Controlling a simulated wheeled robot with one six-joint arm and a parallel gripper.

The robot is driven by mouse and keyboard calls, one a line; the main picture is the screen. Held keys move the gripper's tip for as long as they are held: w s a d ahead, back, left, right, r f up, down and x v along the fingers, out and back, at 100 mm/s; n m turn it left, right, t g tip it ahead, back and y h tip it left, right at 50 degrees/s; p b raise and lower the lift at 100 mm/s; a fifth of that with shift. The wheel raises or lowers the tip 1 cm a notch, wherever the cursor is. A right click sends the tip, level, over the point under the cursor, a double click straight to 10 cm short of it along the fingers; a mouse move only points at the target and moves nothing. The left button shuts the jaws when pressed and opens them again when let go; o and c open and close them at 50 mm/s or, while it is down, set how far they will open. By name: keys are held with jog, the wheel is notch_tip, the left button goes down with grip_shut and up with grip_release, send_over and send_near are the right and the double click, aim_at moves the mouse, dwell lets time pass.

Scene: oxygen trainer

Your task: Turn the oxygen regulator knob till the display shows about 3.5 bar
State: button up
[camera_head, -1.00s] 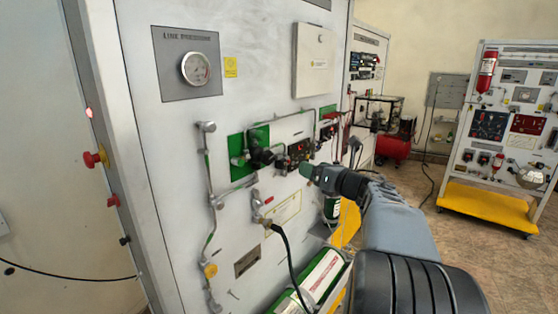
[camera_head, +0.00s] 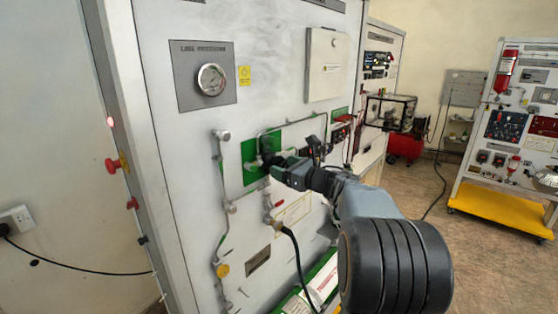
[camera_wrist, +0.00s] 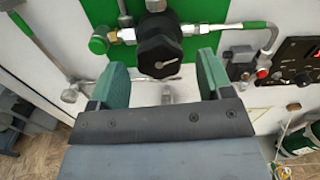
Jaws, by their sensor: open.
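The black regulator knob (camera_wrist: 159,48) shows in the wrist view, round with a pale pointer mark on its face, fixed on the panel with metal fittings at both sides. My gripper (camera_wrist: 160,75) is open, its two green fingers left and right of the knob's lower part; I cannot tell whether they touch it. In the head view my gripper (camera_head: 274,170) is at the green plate, and the knob (camera_head: 268,159) is mostly hidden behind it. The display (camera_wrist: 294,51) is cut off at the right edge of the wrist view, its reading not legible.
A round dial gauge (camera_head: 211,79) sits on the upper panel. Metal pipes (camera_head: 223,175) run beside the green plate (camera_head: 250,161). A black hose (camera_head: 297,255) hangs below. A red emergency button (camera_head: 113,165) is on the cabinet's left edge.

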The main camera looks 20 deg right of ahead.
jog(key=shift+p+x, duration=0.35)
jog(key=shift+x, duration=0.9)
jog(key=shift+c, duration=0.4)
jog(key=c, duration=0.8)
jog(key=shift+c, duration=0.2)
